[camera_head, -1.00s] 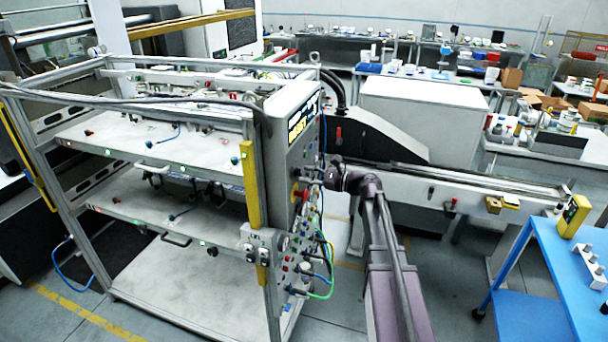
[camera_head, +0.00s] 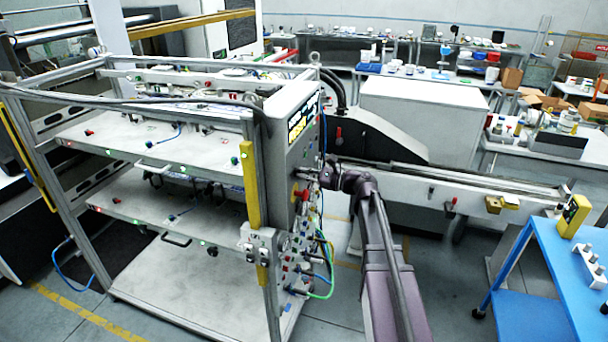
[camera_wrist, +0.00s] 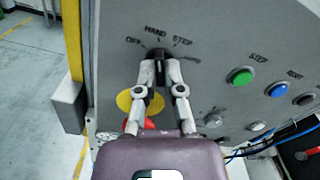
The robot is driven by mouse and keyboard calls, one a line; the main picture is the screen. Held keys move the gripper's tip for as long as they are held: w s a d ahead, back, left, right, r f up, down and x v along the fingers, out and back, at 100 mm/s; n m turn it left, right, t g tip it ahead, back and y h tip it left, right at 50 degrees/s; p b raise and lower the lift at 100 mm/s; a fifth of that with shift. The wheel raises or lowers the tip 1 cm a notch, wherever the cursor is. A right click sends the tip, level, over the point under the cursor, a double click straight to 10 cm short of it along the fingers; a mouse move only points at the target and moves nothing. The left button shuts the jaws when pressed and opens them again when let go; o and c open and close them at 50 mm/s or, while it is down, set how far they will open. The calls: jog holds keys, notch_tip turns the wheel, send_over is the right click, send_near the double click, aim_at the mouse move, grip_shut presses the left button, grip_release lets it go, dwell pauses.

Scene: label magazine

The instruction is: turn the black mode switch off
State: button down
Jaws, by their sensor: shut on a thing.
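The black mode switch (camera_wrist: 157,54) is a knob on the grey control panel (camera_wrist: 215,50), with the labels OFF, HAND and STEP printed around its upper side and a fourth, partly blurred label at its right. My gripper (camera_wrist: 158,72) is shut on the knob, one finger on each side. The fingertips hide part of the knob, and I cannot tell exactly which label it points to. In the head view my gripper (camera_head: 318,178) is at the panel's right-hand face, and the switch itself is too small to make out.
A yellow disc (camera_wrist: 126,102) with a red button (camera_wrist: 149,124) sits just below the switch, partly behind my fingers. Green (camera_wrist: 240,76) and blue (camera_wrist: 277,89) buttons lie to the right. Blue and green cables (camera_head: 328,262) hang below on the panel.

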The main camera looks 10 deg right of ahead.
jog(key=shift+n, duration=0.4)
jog(key=n, duration=0.4)
jog(key=shift+n, duration=2.2)
jog(key=c, duration=0.8)
grip_release()
jog(key=shift+o, duration=0.2)
jog(key=v, duration=1.2)
